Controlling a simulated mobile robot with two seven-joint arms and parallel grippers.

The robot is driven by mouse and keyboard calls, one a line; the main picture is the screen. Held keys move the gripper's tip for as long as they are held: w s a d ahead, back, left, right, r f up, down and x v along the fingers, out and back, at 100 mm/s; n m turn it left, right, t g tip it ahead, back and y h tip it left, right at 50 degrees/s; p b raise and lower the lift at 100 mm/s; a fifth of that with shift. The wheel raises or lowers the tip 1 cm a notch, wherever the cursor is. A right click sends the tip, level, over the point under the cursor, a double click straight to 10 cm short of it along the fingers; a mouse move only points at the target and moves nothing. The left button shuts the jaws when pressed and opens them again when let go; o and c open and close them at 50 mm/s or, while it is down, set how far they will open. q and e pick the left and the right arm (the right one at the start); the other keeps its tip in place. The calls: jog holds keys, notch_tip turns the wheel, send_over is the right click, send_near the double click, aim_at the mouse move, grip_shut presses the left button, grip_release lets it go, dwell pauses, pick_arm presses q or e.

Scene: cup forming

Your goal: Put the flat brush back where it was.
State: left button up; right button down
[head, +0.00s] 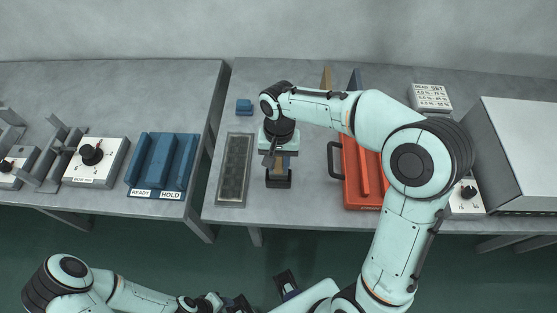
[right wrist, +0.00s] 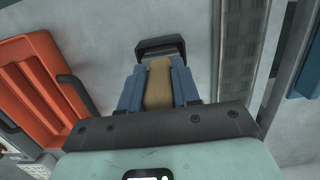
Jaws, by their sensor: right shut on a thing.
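My right gripper (head: 279,171) is over the right-hand table, pointing down, and is shut on the flat brush. In the right wrist view the brush's tan handle (right wrist: 158,85) lies between the two blue fingers, and a wide dark end (right wrist: 160,46) shows beyond the fingertips. In the head view the dark end (head: 278,183) shows just in front of the gripper. I cannot tell whether the brush touches the table. My left arm is low at the bottom left of the head view, off the table; its gripper (head: 238,304) is partly cut off and its jaws are unclear.
A long dark tray (head: 221,190) lies left of the brush; a small blue block (head: 244,106) is behind it. An orange-red tray (head: 362,190) with a black handle stands to the right, partly behind my arm. A gap separates the left table with its blue READY/HOLD rack (head: 163,165).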

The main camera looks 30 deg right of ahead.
jog(key=shift+f, duration=0.2)
jog(key=c, duration=0.8)
grip_release()
jog(key=shift+r, duration=0.1)
pick_arm(q)
jog(key=shift+f, duration=0.1)
pick_arm(e)
jog(key=shift+r, duration=0.1)
pick_arm(q)
jog(key=shift+w+r+p, duration=0.3)
jog(key=shift+r+p, duration=0.2)
jog(key=shift+r, duration=0.15)
jog(key=shift+w+r+p, duration=0.3)
jog(key=shift+r+p, duration=0.2)
jog(key=shift+r, duration=0.1)
pick_arm(e)
notch_tip(320, 180, up, 12)
jog(key=w, duration=0.1)
jog(key=shift+d, duration=0.35)
jog(key=shift+w, duration=0.1)
